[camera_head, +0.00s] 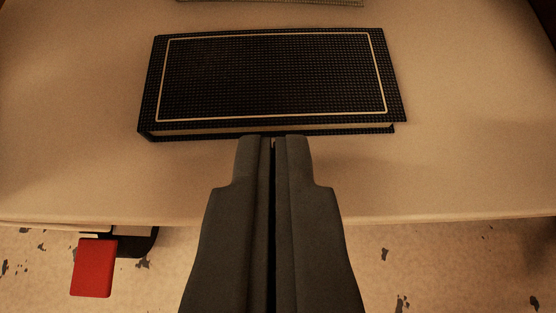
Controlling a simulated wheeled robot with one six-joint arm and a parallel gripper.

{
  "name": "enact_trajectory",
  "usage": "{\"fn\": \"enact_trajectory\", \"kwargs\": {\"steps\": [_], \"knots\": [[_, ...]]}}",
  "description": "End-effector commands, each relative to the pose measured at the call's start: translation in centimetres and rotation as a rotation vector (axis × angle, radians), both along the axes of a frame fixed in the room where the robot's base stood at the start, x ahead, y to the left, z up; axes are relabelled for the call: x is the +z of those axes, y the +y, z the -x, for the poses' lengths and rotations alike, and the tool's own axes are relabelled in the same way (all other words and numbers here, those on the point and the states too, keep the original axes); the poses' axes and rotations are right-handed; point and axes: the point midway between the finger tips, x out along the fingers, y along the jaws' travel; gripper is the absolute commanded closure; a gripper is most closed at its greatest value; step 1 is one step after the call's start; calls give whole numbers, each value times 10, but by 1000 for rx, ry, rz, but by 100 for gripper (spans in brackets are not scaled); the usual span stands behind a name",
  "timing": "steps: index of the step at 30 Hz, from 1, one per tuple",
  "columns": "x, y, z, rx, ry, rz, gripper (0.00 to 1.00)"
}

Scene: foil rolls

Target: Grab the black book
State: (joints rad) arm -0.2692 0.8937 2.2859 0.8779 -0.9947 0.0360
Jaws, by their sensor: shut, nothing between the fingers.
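The black book (270,75) lies flat on a light tabletop, in the upper middle of the camera view. Its cover is dark and textured, with a thin pale border line, and its pale page edges show along the near side. My gripper (273,142) points at the middle of the book's near edge, with its fingers closed together and nothing between them. The fingertips overlap the near edge in the picture; I cannot tell whether they touch it.
The table's (450,170) near edge runs across the view below the book. The tabletop is clear left and right of the book. Another flat object (270,2) is cut off at the top. A red item (94,267) is below the table edge at lower left, above a speckled floor.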

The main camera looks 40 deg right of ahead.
Motion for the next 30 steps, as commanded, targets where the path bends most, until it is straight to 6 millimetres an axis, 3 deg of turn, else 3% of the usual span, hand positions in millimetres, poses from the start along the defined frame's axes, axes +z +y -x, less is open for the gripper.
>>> {"fn": "enact_trajectory", "kwargs": {"steps": [13,18,30], "knots": [[0,-44,-60,-1,0,1,100],[-13,-42,-58,1,1,0,100],[-19,-42,-56,1,7,-1,100]]}}
